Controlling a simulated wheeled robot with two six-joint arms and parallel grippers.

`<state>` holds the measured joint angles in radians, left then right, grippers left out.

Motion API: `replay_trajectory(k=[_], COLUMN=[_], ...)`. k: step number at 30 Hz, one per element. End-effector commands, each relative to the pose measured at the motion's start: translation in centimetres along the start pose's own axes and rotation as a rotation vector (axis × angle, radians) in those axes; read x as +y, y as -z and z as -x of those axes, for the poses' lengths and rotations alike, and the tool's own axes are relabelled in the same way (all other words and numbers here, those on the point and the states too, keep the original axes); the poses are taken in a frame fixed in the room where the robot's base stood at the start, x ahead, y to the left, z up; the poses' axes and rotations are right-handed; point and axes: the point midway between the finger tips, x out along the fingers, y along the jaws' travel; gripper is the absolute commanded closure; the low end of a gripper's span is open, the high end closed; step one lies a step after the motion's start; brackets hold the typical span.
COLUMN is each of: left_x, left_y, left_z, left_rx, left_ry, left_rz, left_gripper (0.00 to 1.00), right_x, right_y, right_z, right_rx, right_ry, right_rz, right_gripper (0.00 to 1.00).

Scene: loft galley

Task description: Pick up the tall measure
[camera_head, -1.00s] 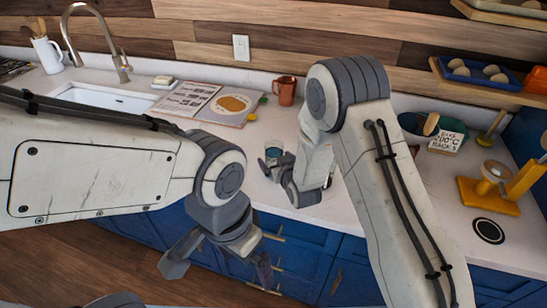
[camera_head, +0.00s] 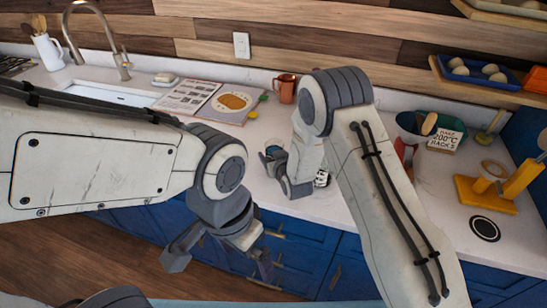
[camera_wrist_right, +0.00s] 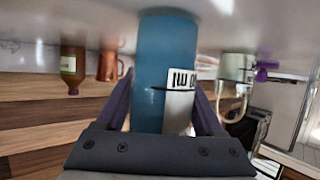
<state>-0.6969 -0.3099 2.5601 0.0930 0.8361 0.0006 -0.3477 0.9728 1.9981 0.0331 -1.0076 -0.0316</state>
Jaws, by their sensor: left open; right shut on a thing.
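The tall measure (camera_wrist_right: 165,60) is a blue cylinder with a white, dark-lettered label in the right wrist view. It stands between the two fingers of my right gripper (camera_wrist_right: 163,105), which are shut on it. In the head view my right gripper (camera_head: 285,168) is over the counter, left of its forearm. Only a small bluish part of the measure (camera_head: 273,149) shows there, the rest hidden by the gripper. I cannot tell whether its base touches the counter. My left gripper (camera_head: 220,260) is open and empty, in front of the blue cabinets.
On the counter (camera_head: 345,205) are a copper mug (camera_head: 286,88), an open book (camera_head: 232,103), a sink (camera_head: 105,94) and a white jug (camera_head: 48,52). At right are a yellow stand (camera_head: 487,195), a bowl (camera_head: 412,125) and a sign (camera_head: 444,139). A shelf (camera_head: 490,85) overhangs there.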

Motion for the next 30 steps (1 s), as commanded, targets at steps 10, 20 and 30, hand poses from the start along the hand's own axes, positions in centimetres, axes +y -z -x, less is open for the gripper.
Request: replay_trajectory(k=[10,20,30], left_x=[0.0,-0.1,-0.1], left_y=[0.0,0.0,-0.1], left_z=[-0.2,-0.8,-1.6], left_rx=[0.000,0.000,0.000], left_ry=[0.000,0.000,0.000], left_rz=[0.000,0.000,-0.001], left_gripper=[0.00,0.00,0.00], right_x=[0.0,0.1,0.2], right_y=[0.8,3.1,6.0], right_z=[0.2,1.1,2.4], right_rx=[0.004,0.006,0.005], right_ry=[0.000,0.000,0.000], right_rz=[0.000,0.000,0.000], right_gripper=[1.00,1.00,1.00])
